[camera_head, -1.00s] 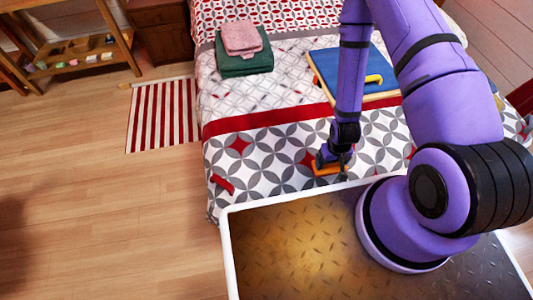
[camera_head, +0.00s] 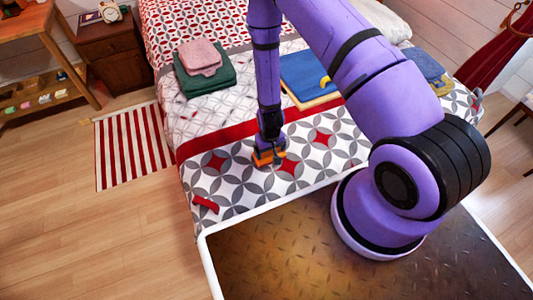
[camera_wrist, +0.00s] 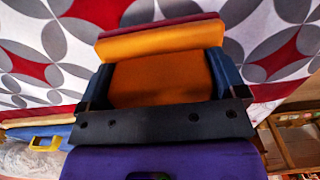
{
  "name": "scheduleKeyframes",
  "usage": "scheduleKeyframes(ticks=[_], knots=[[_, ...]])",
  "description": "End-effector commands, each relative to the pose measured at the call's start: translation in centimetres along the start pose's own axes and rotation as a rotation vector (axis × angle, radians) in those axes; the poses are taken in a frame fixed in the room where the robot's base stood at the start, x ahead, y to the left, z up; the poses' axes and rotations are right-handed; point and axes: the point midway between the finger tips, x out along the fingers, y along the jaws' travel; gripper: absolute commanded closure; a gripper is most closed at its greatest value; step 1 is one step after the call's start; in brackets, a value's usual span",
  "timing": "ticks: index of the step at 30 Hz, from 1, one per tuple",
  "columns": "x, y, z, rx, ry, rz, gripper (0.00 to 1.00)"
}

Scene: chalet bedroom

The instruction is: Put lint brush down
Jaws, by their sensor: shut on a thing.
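My gripper (camera_head: 269,154) is at the end of my purple arm, over the near part of the bed. It is shut on the lint brush (camera_head: 262,160), an orange block-like thing. In the wrist view the lint brush (camera_wrist: 160,62) fills the space between the two dark blue fingers (camera_wrist: 160,88). It has an orange body and a dark red far edge. The patterned bedspread (camera_head: 230,185) lies right beneath it. I cannot tell whether the brush touches the cloth.
Folded pink (camera_head: 200,57) and green (camera_head: 205,80) cloths lie farther back. A blue item (camera_head: 308,75) with a yellow piece lies to the right. Bedspread around my gripper is clear.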

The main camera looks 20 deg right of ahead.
Motion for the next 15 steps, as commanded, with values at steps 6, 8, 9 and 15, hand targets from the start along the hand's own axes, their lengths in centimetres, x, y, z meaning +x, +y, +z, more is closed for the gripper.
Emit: scheduleKeyframes(ticks=[6,8,9,15], knots=[[0.1,-0.7,-1.1,-0.001,0.001,0.0,0.36],[0.6,-0.8,-1.2,0.001,-0.002,0.0,0.36],[1.1,-0.7,-1.2,0.001,-0.002,0.0,0.36],[3.5,-0.8,-1.2,0.0,-0.002,0.0,0.36]])
